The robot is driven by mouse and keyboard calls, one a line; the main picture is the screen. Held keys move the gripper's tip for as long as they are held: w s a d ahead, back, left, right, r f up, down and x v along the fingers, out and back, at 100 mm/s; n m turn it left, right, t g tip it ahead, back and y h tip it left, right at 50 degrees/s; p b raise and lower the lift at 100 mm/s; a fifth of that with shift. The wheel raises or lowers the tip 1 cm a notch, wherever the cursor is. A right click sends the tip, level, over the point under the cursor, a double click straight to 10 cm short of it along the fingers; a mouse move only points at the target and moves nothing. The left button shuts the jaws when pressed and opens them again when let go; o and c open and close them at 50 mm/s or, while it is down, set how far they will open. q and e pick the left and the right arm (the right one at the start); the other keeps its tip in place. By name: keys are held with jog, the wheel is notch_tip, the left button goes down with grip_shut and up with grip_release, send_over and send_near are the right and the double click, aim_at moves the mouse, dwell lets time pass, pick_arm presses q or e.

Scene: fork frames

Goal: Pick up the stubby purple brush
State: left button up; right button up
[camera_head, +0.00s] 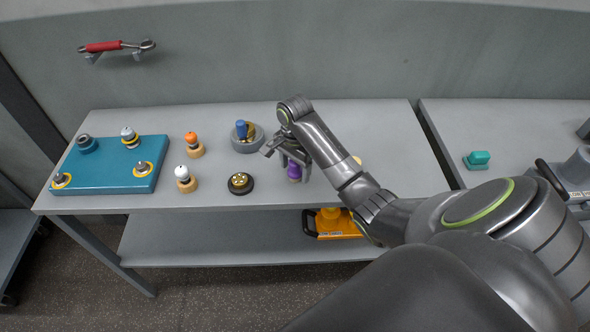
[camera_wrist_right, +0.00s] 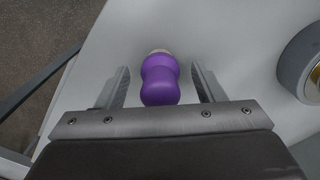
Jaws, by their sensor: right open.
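The stubby purple brush (camera_head: 294,171) is on the grey table, partly hidden by my right gripper (camera_head: 292,160) in the head view. In the right wrist view the brush (camera_wrist_right: 160,78) shows as a rounded purple handle with a pale band at its far end. My right gripper (camera_wrist_right: 162,88) is open, with one finger on each side of the brush. A gap shows between the handle and each finger. My left gripper is not in view.
A blue-handled item (camera_head: 241,129) sits in a round grey dish (camera_head: 236,144). A teal board (camera_head: 105,180) lies further left.

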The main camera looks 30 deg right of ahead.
jog(key=shift+c, duration=0.4)
jog(key=c, duration=1)
jog(key=shift+r, duration=0.45)
notch_tip(320, 180, up, 3)
jog(key=shift+f+p, duration=0.2)
jog(key=shift+p, duration=0.1)
notch_tip(320, 180, up, 6)
jog(key=p, duration=0.6)
jog(key=shift+r, duration=0.25)
